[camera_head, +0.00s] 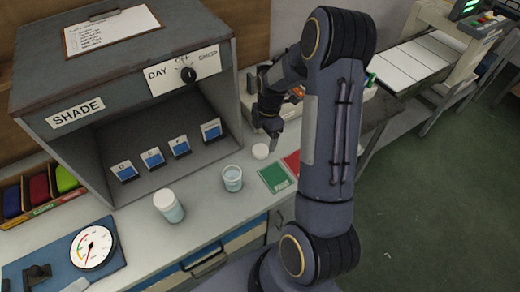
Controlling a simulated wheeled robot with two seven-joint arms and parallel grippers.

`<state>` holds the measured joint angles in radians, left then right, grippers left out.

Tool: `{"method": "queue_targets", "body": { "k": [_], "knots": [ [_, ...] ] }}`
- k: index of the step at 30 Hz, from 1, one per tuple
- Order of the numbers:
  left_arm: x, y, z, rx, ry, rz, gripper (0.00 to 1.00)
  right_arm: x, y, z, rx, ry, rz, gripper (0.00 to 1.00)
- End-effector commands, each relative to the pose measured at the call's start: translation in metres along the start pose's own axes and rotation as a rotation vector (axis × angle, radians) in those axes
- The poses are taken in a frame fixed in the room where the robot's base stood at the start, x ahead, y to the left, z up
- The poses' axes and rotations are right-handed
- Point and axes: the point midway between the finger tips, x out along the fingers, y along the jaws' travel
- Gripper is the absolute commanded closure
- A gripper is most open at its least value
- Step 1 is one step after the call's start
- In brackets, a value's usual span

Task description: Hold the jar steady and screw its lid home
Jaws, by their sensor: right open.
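An open jar (232,178) with pale blue contents stands upright on the grey bench. A loose round white lid (260,151) lies on the bench behind it and to its right. A second jar (168,206), with a white lid on top, stands to the left. My right gripper (273,146) is open and points down just right of the loose lid. I cannot tell whether it touches the lid. Its finger gap is too small to see clearly. My left gripper is not in view.
A grey shade box (75,125) with several labelled blue blocks stands behind the jars. A green card (275,178) and a red card (292,162) lie to the right. A dial gauge (93,247) sits on a blue board at front left. Bench between gauge and jars is clear.

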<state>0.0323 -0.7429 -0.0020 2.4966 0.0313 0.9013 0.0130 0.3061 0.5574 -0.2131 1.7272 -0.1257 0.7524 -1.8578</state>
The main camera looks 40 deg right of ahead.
Motion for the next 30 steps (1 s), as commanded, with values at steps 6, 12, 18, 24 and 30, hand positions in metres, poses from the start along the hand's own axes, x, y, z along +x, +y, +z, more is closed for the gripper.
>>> {"method": "queue_targets", "body": {
  "k": [6, 12, 18, 24, 30],
  "knots": [
    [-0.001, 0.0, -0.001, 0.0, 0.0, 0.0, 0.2, 0.006, 0.0, 0.0, 0.001, 0.0, 0.001, 0.23],
    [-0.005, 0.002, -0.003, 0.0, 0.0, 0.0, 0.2, 0.012, 0.001, -0.001, 0.001, 0.001, -0.002, 0.23],
    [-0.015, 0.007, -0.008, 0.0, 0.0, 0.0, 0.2, 0.043, 0.004, -0.003, 0.001, 0.001, -0.005, 0.23],
    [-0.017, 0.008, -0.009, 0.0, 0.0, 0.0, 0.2, 0.058, 0.004, -0.002, 0.003, 0.001, 0.0, 0.23],
    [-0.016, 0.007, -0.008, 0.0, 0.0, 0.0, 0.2, 0.058, 0.004, -0.002, 0.002, 0.001, 0.001, 0.23]
  ]
}}
